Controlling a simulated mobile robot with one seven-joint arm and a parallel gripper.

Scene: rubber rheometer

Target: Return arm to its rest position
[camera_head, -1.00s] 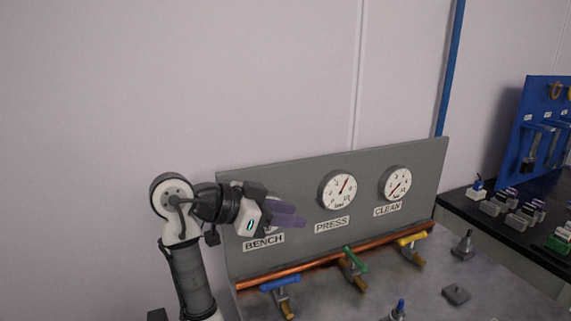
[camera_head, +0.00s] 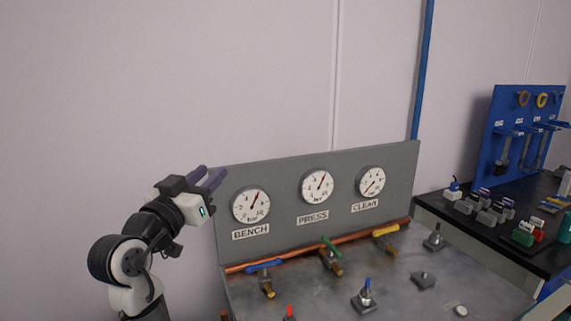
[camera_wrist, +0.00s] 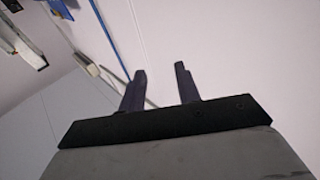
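My gripper (camera_head: 208,178) is at the left of the head view, raised in front of the pale wall, beside the upper left corner of the gauge panel. Its two purple fingers point up and to the right. The wrist view shows the gripper (camera_wrist: 160,85) with its fingers apart and nothing between them, facing the wall and ceiling. My arm bends upward from the lower left of the head view. It appears clear of the panel, though the exact gap cannot be told.
A grey panel (camera_head: 284,224) carries BENCH (camera_head: 250,204), PRESS (camera_head: 317,186) and CLEAN (camera_head: 370,182) gauges. Below are blue (camera_head: 264,265), green (camera_head: 331,247) and yellow (camera_head: 386,230) valve handles on a copper pipe. A black bench (camera_head: 470,232) and blue tool board (camera_head: 520,135) stand right.

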